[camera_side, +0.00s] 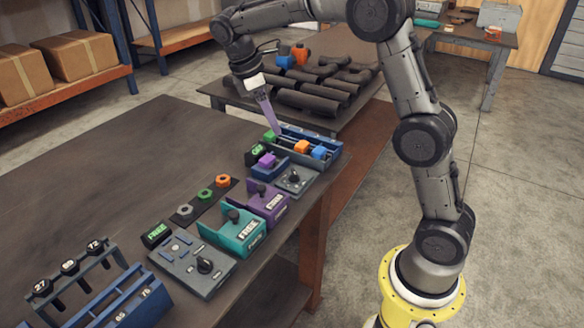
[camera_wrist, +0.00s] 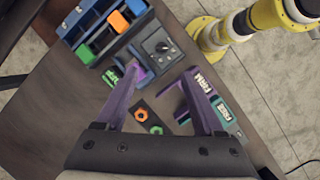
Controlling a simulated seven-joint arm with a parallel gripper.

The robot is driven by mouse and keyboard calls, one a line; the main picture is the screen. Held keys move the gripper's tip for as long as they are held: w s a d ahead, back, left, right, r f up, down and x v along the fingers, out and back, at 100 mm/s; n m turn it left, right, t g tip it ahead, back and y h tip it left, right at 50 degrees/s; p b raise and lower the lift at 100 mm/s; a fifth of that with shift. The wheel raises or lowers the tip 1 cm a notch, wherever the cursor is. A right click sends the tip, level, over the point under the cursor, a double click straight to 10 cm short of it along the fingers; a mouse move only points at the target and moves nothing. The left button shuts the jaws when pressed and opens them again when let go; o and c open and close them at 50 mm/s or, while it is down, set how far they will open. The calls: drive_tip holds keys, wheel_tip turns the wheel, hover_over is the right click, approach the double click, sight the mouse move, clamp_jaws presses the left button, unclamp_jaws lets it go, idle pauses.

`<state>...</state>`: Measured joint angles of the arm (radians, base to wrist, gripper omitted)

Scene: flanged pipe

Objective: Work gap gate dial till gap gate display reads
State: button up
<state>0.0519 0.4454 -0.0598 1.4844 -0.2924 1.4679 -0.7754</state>
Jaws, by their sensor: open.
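A grey panel with a small black dial (camera_side: 294,177) stands at the far right end of the table row; in the wrist view the dial (camera_wrist: 163,47) lies just beyond my fingertips. A small black display (camera_side: 256,154) with green lettering is near it, also in the wrist view (camera_wrist: 112,75); its text is too small to read surely. Which one is the gap gate dial I cannot tell. My gripper (camera_wrist: 164,69) has long purple fingers, open and empty, above the far panel.
A blue bin (camera_side: 310,145) holds green, orange and blue blocks beside the far panel. A purple block (camera_side: 267,160), purple holder (camera_side: 264,204) and teal holder (camera_side: 235,236) stand close by. Coloured nuts (camera_side: 205,195) lie on a dark strip.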

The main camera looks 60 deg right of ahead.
sight(294, 172)
drive_tip(key=shift+g, duration=0.4)
drive_tip(key=x, duration=0.5)
drive_tip(key=w+x, duration=0.1)
drive_tip(key=x, duration=1.1)
drive_tip(key=shift+w+a+f, duration=0.2)
drive_tip(key=shift+a+f, duration=0.05)
drive_tip(key=shift+f, duration=0.05)
drive_tip(key=shift+c, duration=0.2)
clamp_jaws()
